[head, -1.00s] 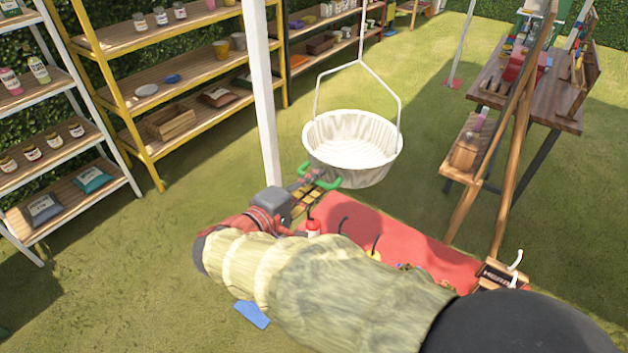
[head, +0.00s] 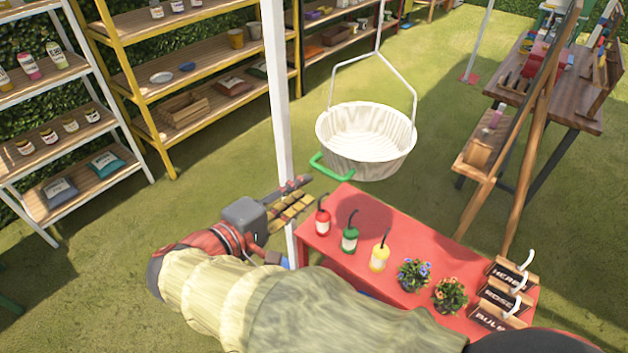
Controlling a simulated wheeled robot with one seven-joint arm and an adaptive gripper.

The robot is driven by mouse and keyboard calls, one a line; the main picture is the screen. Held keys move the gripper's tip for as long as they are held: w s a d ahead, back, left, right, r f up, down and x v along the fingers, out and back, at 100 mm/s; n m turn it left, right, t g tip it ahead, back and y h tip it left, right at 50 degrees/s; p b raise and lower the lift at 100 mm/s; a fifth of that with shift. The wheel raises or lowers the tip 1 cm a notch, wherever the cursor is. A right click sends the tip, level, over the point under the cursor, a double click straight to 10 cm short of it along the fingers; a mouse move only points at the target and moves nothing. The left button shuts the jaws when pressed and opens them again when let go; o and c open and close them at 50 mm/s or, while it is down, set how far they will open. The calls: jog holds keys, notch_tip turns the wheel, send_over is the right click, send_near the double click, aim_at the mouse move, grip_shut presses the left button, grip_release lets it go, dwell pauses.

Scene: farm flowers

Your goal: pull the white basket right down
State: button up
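The white basket (head: 367,138) hangs level from a white forked hanger (head: 379,58) in the head view, above the grass and behind the red table. A green handle (head: 331,172) sticks out from its near left side. My gripper (head: 309,191) is left of and a little below the green handle, pointing right toward it. Its fingers look apart, with nothing seen between them. A gap shows between the fingertips and the handle in the picture; the depth between them is hard to tell.
A red table (head: 400,228) holds red (head: 323,222), green (head: 349,238) and yellow (head: 379,257) bottles, flowers and label signs. A white post (head: 277,100) stands close behind my gripper. Shelves are at left, a wooden easel (head: 527,150) at right.

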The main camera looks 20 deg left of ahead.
jog(key=v, duration=0.2)
jog(key=shift+s+a, duration=0.1)
jog(key=shift+s, duration=0.15)
dwell(0.4)
jog(key=s+d+f+n+g+y, duration=0.1)
jog(key=s+d+f+n+g, duration=0.2)
jog(key=f, duration=0.6)
jog(key=s+d+f+m+g, duration=0.2)
jog(key=s+d+f+g, duration=0.1)
jog(key=s+d+g, duration=0.4)
jog(key=d+r+m+y, duration=0.1)
jog(key=d+r+m, duration=0.2)
jog(key=d+m, duration=0.2)
jog(key=d+r+m+y, duration=0.2)
jog(key=d+r+m, duration=0.1)
jog(key=d, duration=0.9)
jog(key=d+r+m+t+y+p, duration=0.1)
jog(key=d+r+m+y, duration=0.1)
jog(key=d+m, duration=0.4)
jog(key=d+r, duration=0.1)
jog(key=d, duration=0.1)
jog(key=shift+d+m, duration=0.3)
jog(key=shift+d, duration=0.1)
